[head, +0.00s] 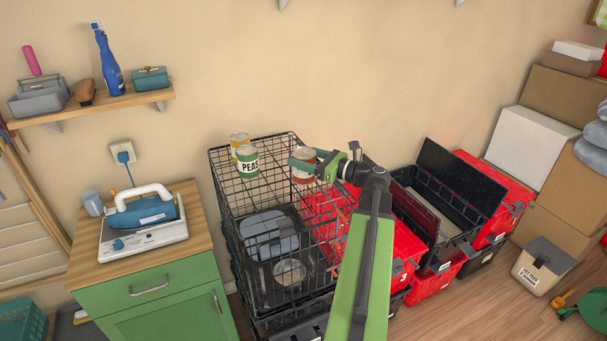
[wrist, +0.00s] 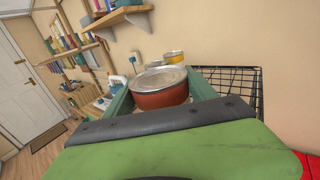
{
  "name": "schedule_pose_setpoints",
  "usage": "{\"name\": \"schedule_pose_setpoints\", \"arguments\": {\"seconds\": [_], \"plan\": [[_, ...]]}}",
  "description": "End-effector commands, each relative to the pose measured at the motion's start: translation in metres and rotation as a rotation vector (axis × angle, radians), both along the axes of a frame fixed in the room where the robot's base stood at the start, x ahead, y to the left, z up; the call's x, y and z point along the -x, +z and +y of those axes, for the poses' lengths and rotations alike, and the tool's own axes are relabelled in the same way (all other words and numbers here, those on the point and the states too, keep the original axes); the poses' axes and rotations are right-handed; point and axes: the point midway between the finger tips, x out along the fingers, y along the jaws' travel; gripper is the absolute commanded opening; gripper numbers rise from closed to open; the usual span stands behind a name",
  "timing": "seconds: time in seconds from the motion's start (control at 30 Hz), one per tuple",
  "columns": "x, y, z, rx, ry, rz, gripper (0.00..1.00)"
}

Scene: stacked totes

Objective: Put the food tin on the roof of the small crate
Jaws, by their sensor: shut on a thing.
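The food tin I hold is reddish-brown with a pale metal lid (head: 303,170). It also shows large and upright in the wrist view (wrist: 160,96), between my green jaws. My gripper (head: 306,164) is shut on it, at the right part of the black wire crate's roof (head: 222,184). I cannot tell whether the tin touches the wires. A green-and-white peas tin (head: 247,163) and a yellow tin (head: 240,139) stand at the roof's back left. The yellow tin (wrist: 174,57) shows behind the held tin in the wrist view.
Inside the crate are a grey-blue item (head: 268,235) and a round bowl (head: 290,272). Red totes (head: 408,245) and an open black tote (head: 440,215) stand to the right. A green cabinet (head: 165,300) with an iron (head: 145,212) stands left. The roof's middle and front look clear.

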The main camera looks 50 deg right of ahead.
Motion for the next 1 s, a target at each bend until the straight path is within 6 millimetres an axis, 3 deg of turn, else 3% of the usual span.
{"name": "schedule_pose_setpoints", "arguments": {"seconds": [0.13,0.33,0.73,0.77,0.9,1.0], "plan": [[0.000,-0.007,-0.001,0.000,-0.001,-0.001,0.00],[0.001,-0.042,-0.001,0.000,-0.001,-0.001,0.00],[0.001,-0.043,-0.001,0.000,-0.002,-0.001,0.00],[0.001,-0.043,-0.001,0.000,-0.002,0.000,0.68],[0.001,-0.042,-0.002,0.000,-0.002,0.000,0.86],[0.002,-0.042,-0.002,0.000,-0.002,0.000,0.87]]}}
